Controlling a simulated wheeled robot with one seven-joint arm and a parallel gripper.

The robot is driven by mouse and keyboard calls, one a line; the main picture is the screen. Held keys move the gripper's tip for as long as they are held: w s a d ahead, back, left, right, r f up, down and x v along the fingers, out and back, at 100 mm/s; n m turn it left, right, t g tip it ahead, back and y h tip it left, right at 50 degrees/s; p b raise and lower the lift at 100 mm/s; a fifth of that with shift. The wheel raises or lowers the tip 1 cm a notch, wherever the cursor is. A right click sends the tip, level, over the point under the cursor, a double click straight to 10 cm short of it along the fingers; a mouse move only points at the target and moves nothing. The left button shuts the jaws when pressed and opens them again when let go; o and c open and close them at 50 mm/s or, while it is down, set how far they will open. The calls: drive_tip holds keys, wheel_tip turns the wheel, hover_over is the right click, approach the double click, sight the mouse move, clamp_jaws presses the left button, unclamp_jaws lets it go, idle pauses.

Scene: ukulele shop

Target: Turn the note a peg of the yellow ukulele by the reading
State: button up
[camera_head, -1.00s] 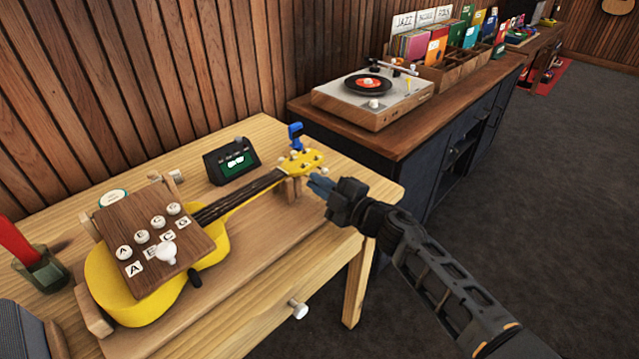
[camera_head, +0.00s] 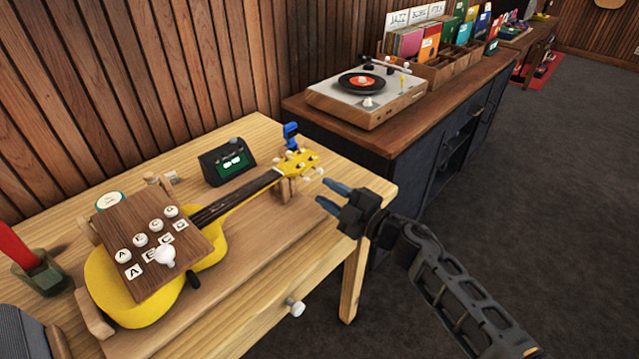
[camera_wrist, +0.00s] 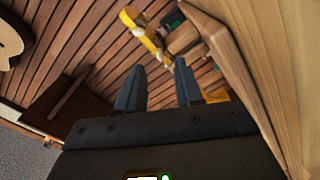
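The yellow ukulele (camera_head: 100,290) lies on a wooden stand on the table. Its yellow headstock (camera_head: 299,166) has several pale pegs (camera_head: 317,171) and points to the back right. In the wrist view, yellow parts that look like the headstock (camera_wrist: 141,30) show beyond the fingers. A black tuner (camera_head: 214,173) with a green display stands behind the neck; its reading is too small to tell. A blue clip (camera_head: 291,131) is at the headstock. My gripper (camera_head: 323,193) is open and empty, just right of the headstock and apart from it; its blue fingers (camera_wrist: 159,65) are spread.
A wooden board (camera_head: 150,212) with white knobs lettered A, E, C, G covers part of the ukulele's body. A drawer knob (camera_head: 296,307) sticks out in front. A cabinet with a record player (camera_head: 368,92) stands behind. Floor on the right is clear.

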drive_tip(key=shift+p+v, duration=0.3)
drive_tip(key=shift+v, duration=1.25)
drive_tip(key=s+a+m+t, duration=0.1)
drive_tip(key=s, duration=0.1)
drive_tip(key=s+a+r+m+t, duration=0.1)
drive_tip(key=s+a+m, duration=0.1)
drive_tip(key=s, duration=0.1)
drive_tip(key=s+a+m+t, duration=0.1)
drive_tip(key=s+a, duration=0.1)
drive_tip(key=shift+s+a+r+m, duration=0.15)
drive_tip(key=shift+s+r+m, duration=0.2)
drive_tip(key=shift+s+m, duration=0.05)
drive_tip(key=s+d+m+t+h, duration=0.1)
drive_tip(key=s+d+m+h, duration=0.4)
drive_tip(key=s, duration=0.6)
drive_tip(key=s+d+m+t+h, duration=0.1)
drive_tip(key=s+d+m+h, duration=0.2)
drive_tip(key=s+d+m, duration=0.55)
drive_tip(key=s+d+m+t+h, duration=0.2)
drive_tip(key=s+d+m+h, duration=0.15)
drive_tip(key=s, duration=0.95)
drive_tip(key=s+d+r+g+h, duration=0.2)
drive_tip(key=s+d+r+g, duration=0.1)
drive_tip(key=s+d+r, duration=0.5)
drive_tip(key=shift+s+d+m+h, duration=0.35)
drive_tip(key=shift+s+d, duration=0.65)
drive_tip(key=shift+s, duration=1.05)
